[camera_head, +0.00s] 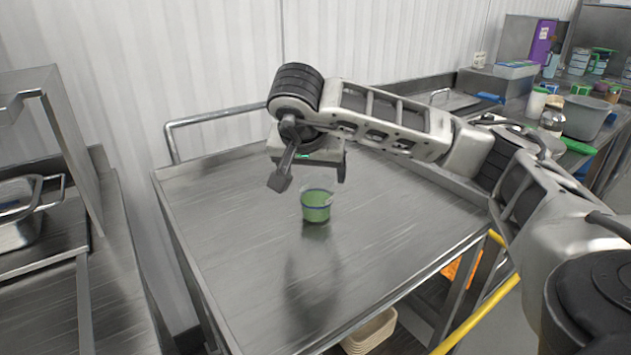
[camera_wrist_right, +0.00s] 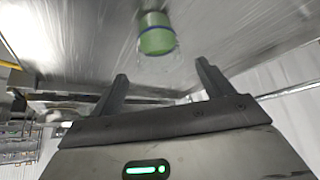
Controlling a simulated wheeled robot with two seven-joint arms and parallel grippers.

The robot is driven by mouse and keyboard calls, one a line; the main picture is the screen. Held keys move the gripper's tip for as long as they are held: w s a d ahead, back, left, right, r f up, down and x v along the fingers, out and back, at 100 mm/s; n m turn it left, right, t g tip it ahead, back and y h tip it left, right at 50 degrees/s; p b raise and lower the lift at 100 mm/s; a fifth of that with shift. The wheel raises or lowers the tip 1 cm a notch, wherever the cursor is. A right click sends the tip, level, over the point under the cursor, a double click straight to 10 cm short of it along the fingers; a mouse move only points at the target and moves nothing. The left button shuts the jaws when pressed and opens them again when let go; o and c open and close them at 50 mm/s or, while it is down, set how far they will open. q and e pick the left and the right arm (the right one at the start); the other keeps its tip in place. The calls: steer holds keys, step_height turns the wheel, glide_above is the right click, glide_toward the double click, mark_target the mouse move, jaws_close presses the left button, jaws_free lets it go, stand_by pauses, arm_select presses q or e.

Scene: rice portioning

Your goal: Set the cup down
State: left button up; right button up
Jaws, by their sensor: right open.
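A small clear cup (camera_head: 316,207) with green contents and a blue band stands upright on the steel cart top (camera_head: 400,215), near its middle. It also shows in the right wrist view (camera_wrist_right: 155,38), beyond the fingertips. My right gripper (camera_head: 311,182) is open, behind and above the cup in the head view. In the right wrist view its two fingers (camera_wrist_right: 160,80) are spread apart with nothing between them, and the cup looks clear of both. My left gripper is not in view.
A steel counter with a metal pan (camera_head: 18,225) is at the left. A back counter at the right holds a grey bin (camera_head: 586,117), jars and containers. Stacked trays (camera_head: 370,332) sit below the cart top. The cart top around the cup is bare.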

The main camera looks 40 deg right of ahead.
arm_select(q)
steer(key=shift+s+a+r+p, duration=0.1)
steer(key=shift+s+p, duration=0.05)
steer(key=shift+p, duration=0.4)
arm_select(e)
steer(key=shift+v, duration=2.9)
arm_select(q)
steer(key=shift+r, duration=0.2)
arm_select(e)
steer(key=shift+r, duration=0.1)
